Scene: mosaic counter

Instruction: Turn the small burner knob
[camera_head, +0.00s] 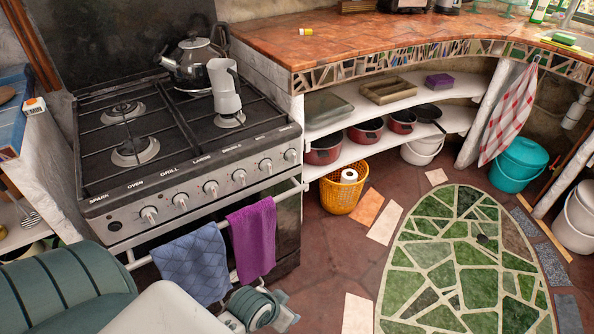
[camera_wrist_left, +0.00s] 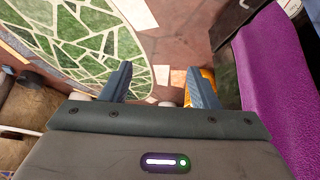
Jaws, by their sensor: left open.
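The stove's control panel (camera_head: 195,195) runs along its front, with several round silver knobs under white labels. The words SPARK, OVEN, GRILL and LARGE can be read; the labels at the right end are too small to read surely. The rightmost knob is the end knob (camera_head: 291,155), beside another knob (camera_head: 266,166). My left gripper (camera_wrist_left: 160,84) is open and empty in the left wrist view, pointing down toward the floor, with no knob in that view. My right gripper is not in view.
A blue towel (camera_head: 190,266) and a purple towel (camera_head: 252,240) hang on the oven rail below the knobs; the purple one is close beside my left gripper. A kettle (camera_head: 196,62) and moka pot (camera_head: 224,88) stand on the hob. A yellow basket (camera_head: 341,194) stands right of the stove.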

